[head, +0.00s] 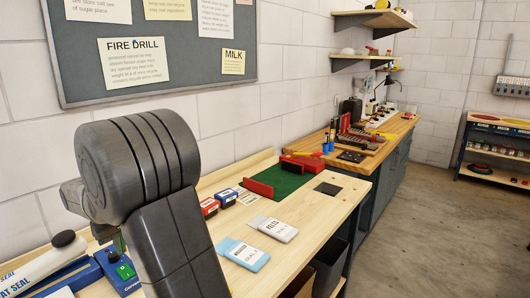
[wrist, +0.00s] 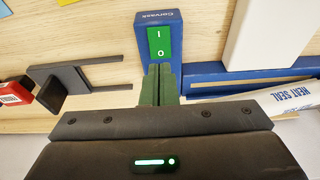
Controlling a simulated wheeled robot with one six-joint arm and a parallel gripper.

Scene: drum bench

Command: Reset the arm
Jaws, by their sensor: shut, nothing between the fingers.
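My arm fills the left foreground of the head view. My gripper (wrist: 159,70) is shut and empty in the wrist view, its two green fingers together. The fingertips lie just below a green rocker switch (wrist: 159,43) marked I and O, on a blue box (wrist: 173,20). I cannot tell whether they touch it. In the head view the switch (head: 125,271) shows just left of my arm, which hides part of the bench there.
A white roll marked HEAT SEAL (head: 38,266) lies beside the blue box. Red and blue small boxes (head: 209,207), two label packets (head: 272,229) and a green mat (head: 291,178) with red pieces lie farther along the bench. Floor at right is clear.

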